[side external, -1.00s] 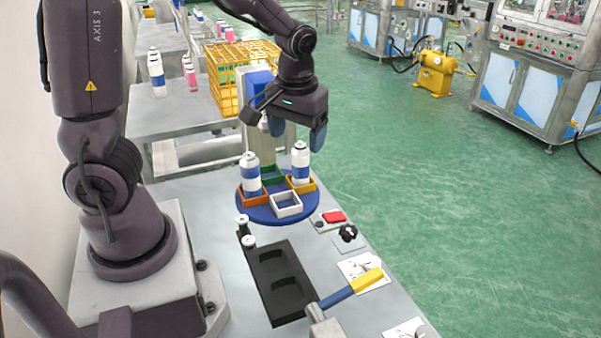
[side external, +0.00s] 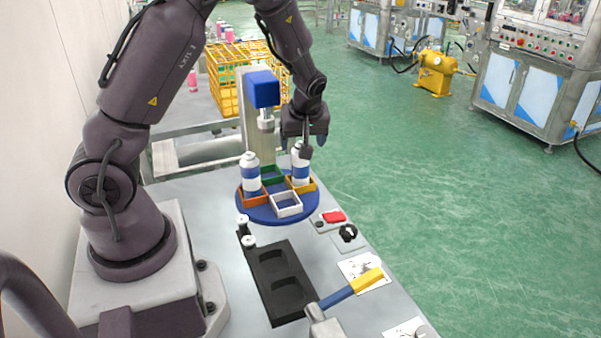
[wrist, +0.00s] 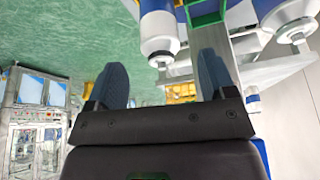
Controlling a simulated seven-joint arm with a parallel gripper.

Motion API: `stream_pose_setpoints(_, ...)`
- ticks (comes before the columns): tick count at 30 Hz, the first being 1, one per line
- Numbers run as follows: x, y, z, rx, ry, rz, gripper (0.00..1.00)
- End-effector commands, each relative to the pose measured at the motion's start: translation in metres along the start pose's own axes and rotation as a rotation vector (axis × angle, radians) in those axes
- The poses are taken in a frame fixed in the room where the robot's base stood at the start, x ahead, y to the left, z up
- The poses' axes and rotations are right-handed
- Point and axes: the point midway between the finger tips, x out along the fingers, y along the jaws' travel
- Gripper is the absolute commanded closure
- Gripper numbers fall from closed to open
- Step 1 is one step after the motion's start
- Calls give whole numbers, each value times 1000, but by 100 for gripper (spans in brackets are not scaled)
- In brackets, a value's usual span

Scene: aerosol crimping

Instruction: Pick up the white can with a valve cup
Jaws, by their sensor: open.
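Two white cans with a blue band stand upright on the round blue turntable (side external: 277,213). The right can (side external: 300,172) stands in the yellow holder (side external: 303,187), the left can (side external: 251,174) in the orange holder (side external: 253,198). Both have a narrow top fitting; the valve cups are too small to tell apart. My gripper (side external: 304,143) is at the top of the right can and partly hides it. In the wrist view my gripper (wrist: 162,68) is open, with a white-and-blue can (wrist: 160,28) in line with the gap between the fingers. Contact cannot be told.
A green holder (side external: 271,175) and a white holder (side external: 286,204) on the turntable are empty. A blue-headed press (side external: 263,89) stands close behind. A dark two-recess fixture (side external: 279,284) and a blue-and-yellow lever (side external: 352,288) are in front. A yellow crate (side external: 226,75) stands at the back.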

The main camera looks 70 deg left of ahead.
Motion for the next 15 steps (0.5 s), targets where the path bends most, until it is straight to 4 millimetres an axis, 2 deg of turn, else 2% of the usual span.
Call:
stream_pose_setpoints(5,13,-1,0,-1,-1,-2,23)
stream_pose_setpoints(12,48,-1,1,0,-1,-3,23)
stream_pose_setpoints(15,56,0,2,1,-1,-1,23)
